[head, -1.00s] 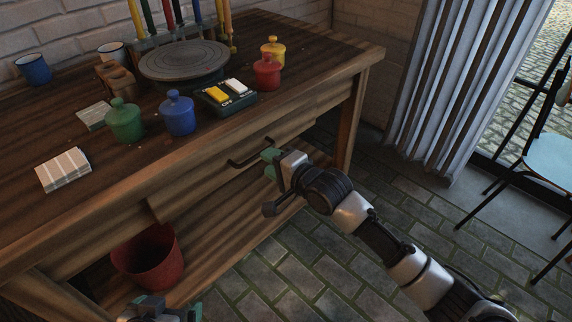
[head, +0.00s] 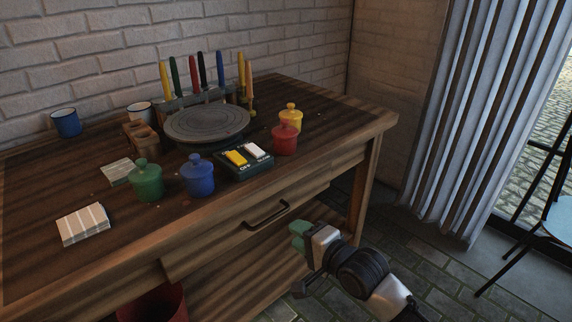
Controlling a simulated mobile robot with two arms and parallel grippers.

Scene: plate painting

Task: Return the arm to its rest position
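My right gripper (head: 299,261) is in front of the workbench, below and to the right of the drawer handle (head: 265,215). Its fingers are spread apart, one green-tipped, with nothing seen between them. It is clear of the handle. The drawer (head: 225,236) looks closed. My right arm comes in from the lower right. My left gripper is out of the picture.
The workbench (head: 90,258) holds a round turntable (head: 207,123), green (head: 147,181), blue (head: 197,176), red (head: 284,139) and yellow (head: 291,117) lidded pots, and a switch box (head: 244,160). A red bucket (head: 155,304) stands below. Open floor lies right of the bench.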

